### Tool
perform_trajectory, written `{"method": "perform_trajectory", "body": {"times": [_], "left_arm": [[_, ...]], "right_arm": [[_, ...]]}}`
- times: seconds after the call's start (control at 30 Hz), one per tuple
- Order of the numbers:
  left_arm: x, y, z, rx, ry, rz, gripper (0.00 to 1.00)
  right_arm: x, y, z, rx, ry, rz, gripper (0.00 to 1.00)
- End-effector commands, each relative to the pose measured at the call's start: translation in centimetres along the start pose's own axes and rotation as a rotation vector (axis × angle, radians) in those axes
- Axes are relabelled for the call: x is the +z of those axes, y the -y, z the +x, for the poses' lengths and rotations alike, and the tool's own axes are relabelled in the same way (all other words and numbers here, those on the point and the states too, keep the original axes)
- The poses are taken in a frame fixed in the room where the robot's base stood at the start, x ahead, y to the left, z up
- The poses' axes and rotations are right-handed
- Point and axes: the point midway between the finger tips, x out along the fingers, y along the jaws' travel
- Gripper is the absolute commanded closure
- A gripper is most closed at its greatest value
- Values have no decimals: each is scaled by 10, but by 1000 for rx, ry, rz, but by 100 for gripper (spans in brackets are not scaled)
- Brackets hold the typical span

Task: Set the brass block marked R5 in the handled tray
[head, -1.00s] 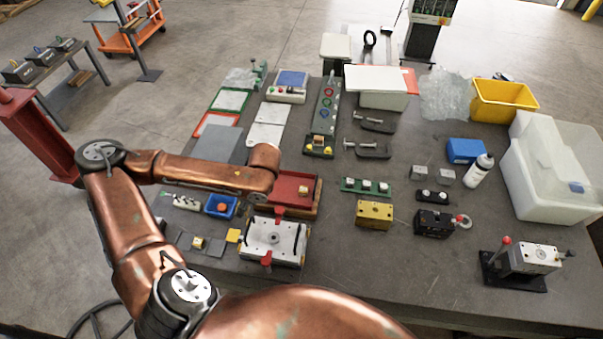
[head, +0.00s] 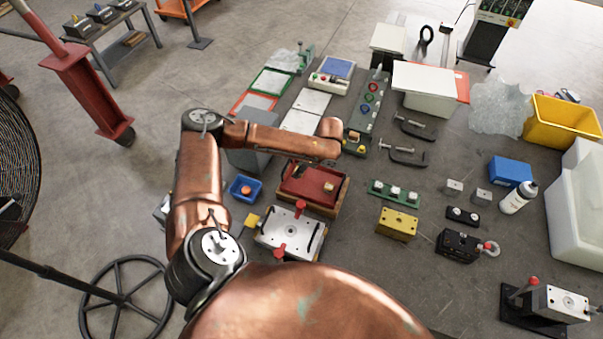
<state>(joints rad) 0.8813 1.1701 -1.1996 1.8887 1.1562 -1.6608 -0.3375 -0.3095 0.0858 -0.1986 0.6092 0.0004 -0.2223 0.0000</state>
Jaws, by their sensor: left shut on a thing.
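My left gripper (head: 298,171) is small and dark under the wrist, over the left part of the red tray (head: 302,190) in its wooden surround. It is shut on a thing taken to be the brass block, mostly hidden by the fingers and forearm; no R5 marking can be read. Another small tan block (head: 328,187) sits in the right part of the red tray, apart from the gripper. My right gripper is not in view.
A pale plate with red knobs (head: 290,234) stands just in front of the tray. A blue bin (head: 245,189) is to its left. A green strip with white pieces (head: 394,193) and a yellow block (head: 397,223) stand to the right. The table between them is bare.

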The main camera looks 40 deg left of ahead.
Motion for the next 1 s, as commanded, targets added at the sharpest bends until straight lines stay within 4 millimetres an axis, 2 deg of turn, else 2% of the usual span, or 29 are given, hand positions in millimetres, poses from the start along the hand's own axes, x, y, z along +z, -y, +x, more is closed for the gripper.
{"method": "perform_trajectory", "body": {"times": [0.03, 0.1, 0.2, 0.27, 0.4, 0.5, 0.83, 0.87, 1.0], "left_arm": [[-1, 3, 4, 1, 0, -2, 100], [-3, 6, 8, 1, 0, -2, 100], [-5, 10, 12, 1, 1, -2, 100], [-7, 13, 14, 1, 1, -3, 100], [-14, 14, 31, 3, 2, 0, 100], [-18, 14, 42, 1, 1, -1, 100], [-19, 14, 46, 2, 1, -2, 100], [-20, 13, 47, 2, 1, -2, 75], [-19, 13, 47, 2, 1, -2, 66]], "right_arm": [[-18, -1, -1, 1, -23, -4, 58], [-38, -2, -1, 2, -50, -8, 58], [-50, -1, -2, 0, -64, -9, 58], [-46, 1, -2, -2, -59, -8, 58], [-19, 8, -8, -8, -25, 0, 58], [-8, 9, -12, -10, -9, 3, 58], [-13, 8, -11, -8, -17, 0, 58], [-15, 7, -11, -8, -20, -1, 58], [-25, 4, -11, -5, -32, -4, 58]]}}
